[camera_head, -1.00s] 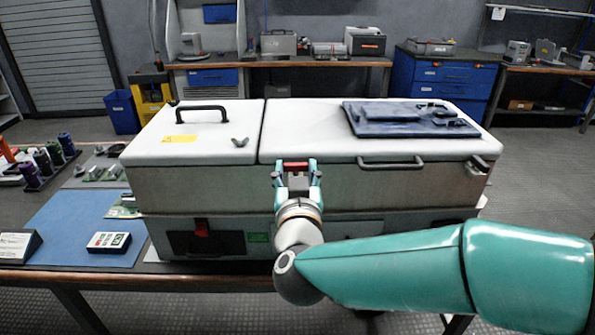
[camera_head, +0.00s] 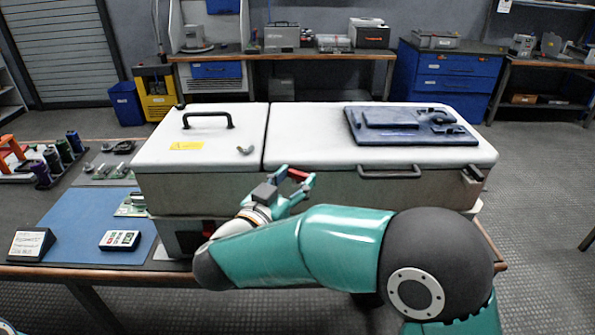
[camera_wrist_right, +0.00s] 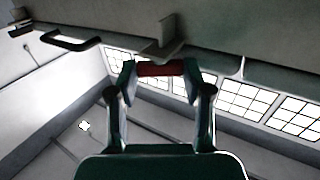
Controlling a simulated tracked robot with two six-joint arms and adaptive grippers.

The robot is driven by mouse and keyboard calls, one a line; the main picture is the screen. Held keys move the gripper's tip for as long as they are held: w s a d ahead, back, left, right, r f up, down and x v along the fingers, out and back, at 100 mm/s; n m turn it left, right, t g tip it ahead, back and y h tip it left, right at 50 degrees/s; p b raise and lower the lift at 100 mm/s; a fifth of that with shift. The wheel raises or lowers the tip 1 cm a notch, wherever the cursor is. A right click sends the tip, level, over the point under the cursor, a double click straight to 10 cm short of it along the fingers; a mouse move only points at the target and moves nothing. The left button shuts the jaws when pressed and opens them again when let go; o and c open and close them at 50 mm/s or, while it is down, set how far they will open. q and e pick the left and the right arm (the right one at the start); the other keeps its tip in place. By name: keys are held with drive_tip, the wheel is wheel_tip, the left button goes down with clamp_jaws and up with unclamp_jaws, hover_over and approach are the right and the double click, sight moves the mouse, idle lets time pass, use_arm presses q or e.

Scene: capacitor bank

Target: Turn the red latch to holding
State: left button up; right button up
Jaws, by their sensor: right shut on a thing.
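The red latch (camera_head: 298,174) is a short red bar at the front of the large grey-white cabinet (camera_head: 345,182), just below the lid's edge. My right gripper (camera_head: 298,178) is shut on it, coming in slanted from the lower left. In the right wrist view the red latch (camera_wrist_right: 160,68) lies crosswise between the two fingertips, and the cabinet's underside edge runs above it. The latch's mount is mostly hidden by the fingers. My left gripper is in neither view.
The cabinet's lids carry a black handle (camera_head: 208,120), a wing nut (camera_head: 245,150) and a dark blue panel (camera_head: 410,126). A bar handle (camera_head: 390,172) juts from the front to the right of the latch. A small labelled box (camera_head: 120,240) lies on the blue mat (camera_head: 75,222).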

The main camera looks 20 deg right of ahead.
drive_tip(key=shift+w+a+m+g+h+p, duration=0.15)
drive_tip(key=shift+m+g+h+p, duration=0.35)
drive_tip(key=shift+m+g+h, duration=0.3)
drive_tip(key=o, duration=1.2)
drive_tip(key=shift+c, duration=0.2)
drive_tip(key=v, duration=0.7)
drive_tip(key=shift+a, duration=0.2)
drive_tip(key=shift+c, duration=0.3)
